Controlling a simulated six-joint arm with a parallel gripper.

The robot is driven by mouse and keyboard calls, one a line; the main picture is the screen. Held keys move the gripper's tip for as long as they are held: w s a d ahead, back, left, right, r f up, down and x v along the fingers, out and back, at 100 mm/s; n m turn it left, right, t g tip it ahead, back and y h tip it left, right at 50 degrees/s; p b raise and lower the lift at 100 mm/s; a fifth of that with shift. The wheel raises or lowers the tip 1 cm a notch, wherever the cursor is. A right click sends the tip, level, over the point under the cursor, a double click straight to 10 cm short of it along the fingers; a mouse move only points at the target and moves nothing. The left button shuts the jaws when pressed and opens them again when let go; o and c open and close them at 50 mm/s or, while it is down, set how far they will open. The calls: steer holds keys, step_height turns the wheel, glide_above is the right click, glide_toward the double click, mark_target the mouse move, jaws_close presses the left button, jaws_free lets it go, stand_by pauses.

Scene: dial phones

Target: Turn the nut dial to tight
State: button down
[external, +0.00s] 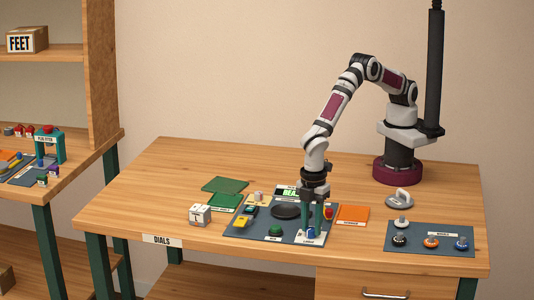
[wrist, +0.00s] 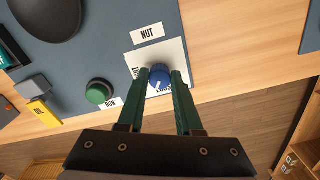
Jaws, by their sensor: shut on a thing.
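The nut dial is a blue knob (wrist: 159,78) on a white plate (wrist: 176,52) at the edge of the dark mat. A "NUT" label (wrist: 147,33) sits beside the plate. My gripper (wrist: 160,72) is shut on the knob, with one green finger on each side of it. A white mark on the knob faces the lower side of the wrist view, toward the partly hidden "LOOSE" lettering. Lettering on the plate's left is partly covered by a finger. In the external view my gripper (external: 316,218) points down over the blue knob (external: 310,232) at the mat's front right.
A green button (wrist: 99,91) with a "RUN" label is left of the fingers. A black disc (external: 286,211) and yellow switch (external: 241,222) share the mat. An orange sheet (external: 353,215) lies right of it. A second mat (external: 415,232) holds several knobs. The table's front edge is close.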

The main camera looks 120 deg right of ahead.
mark_target(312, 229)
steer(key=m, duration=0.5)
steer(key=shift+m, duration=0.3)
steer(key=shift+a+m, duration=0.1)
steer(key=shift+m, duration=2.2)
steer(key=c, duration=0.6)
jaws_free()
steer(key=shift+r, duration=0.1)
step_height(312, 229, up, 16)
steer(key=shift+f, duration=0.2)
